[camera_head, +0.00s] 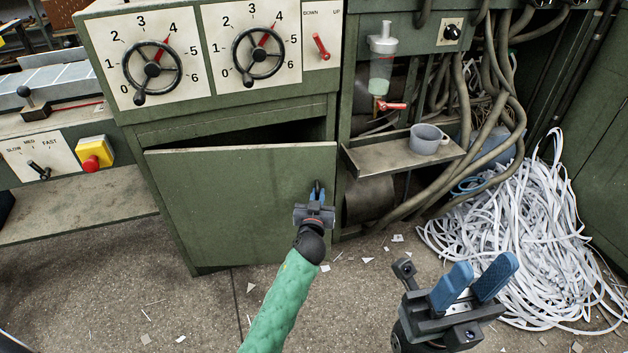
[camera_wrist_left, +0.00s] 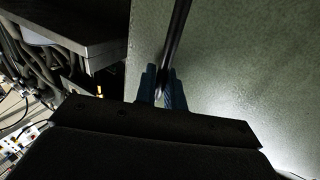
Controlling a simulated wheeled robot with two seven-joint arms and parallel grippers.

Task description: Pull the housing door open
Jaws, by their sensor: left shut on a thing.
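The green housing door (camera_head: 225,200) is on the front of the machine housing, below the two dial panels. It stands partly open, with a dark gap along its top edge. My left gripper (camera_head: 317,193) is at the right part of the door, shut on the dark door handle. In the left wrist view the handle (camera_wrist_left: 181,35) is a dark bar running between the blue fingers (camera_wrist_left: 164,88), with the green door face behind it. My right gripper (camera_head: 474,283) is open and empty above the floor at the lower right.
A metal shelf (camera_head: 385,158) with a grey cup (camera_head: 426,139) juts out right of the door. Hoses hang beside it, and a heap of white paper strips (camera_head: 520,230) lies on the floor at right. The floor in front of the door (camera_head: 170,300) is mostly clear, with small scraps.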

